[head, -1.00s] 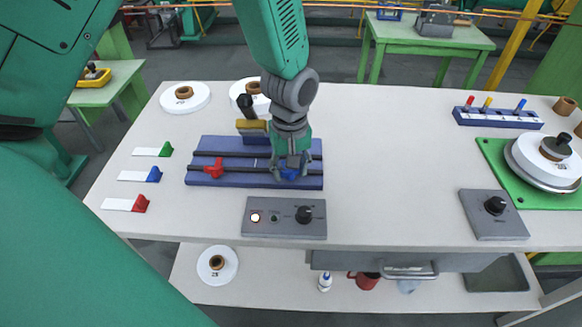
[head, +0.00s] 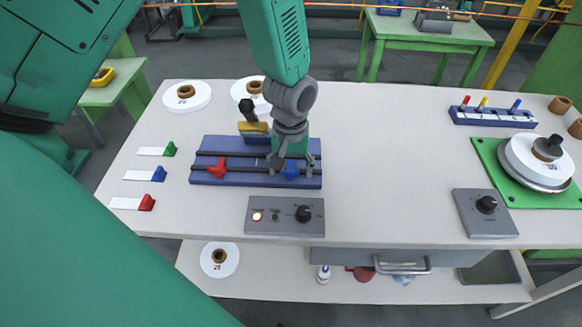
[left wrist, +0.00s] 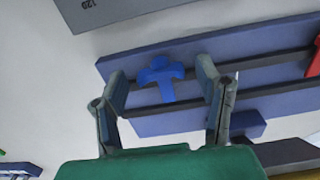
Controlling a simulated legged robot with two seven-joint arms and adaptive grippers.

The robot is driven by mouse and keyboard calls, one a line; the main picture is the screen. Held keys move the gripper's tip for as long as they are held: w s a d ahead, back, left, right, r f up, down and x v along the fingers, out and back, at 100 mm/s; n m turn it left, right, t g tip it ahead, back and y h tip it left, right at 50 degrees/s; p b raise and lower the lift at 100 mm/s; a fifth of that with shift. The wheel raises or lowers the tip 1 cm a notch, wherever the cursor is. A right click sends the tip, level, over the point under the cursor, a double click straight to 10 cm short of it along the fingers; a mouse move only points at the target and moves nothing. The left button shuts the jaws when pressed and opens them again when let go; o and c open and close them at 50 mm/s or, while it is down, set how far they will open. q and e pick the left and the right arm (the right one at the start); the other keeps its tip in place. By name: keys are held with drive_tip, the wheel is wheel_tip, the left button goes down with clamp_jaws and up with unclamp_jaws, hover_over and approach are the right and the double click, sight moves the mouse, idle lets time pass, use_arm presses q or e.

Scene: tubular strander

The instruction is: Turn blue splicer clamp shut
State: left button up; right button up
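The blue splicer clamp (head: 291,169) sits on the front rail near the right end of the dark blue splicer base (head: 240,181). In the left wrist view the clamp (left wrist: 161,80) is T-shaped, its crossbar near the base's edge and its stem reaching across the rail. My left gripper (head: 291,163) points down over it. In the left wrist view my left gripper's fingers (left wrist: 161,70) are spread wide on either side of the clamp, with gaps on both sides. A red clamp (head: 217,168) sits farther left on the base. My right gripper is not in view.
White spools (head: 186,96) lie behind. Coloured tags (head: 133,203) lie at left.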

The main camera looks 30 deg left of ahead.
use_arm(q)
drive_tip(key=shift+r, duration=0.2)
wheel_tip(320, 180, up, 12)
drive_tip(key=shift+f, duration=0.25)
idle(0.4)
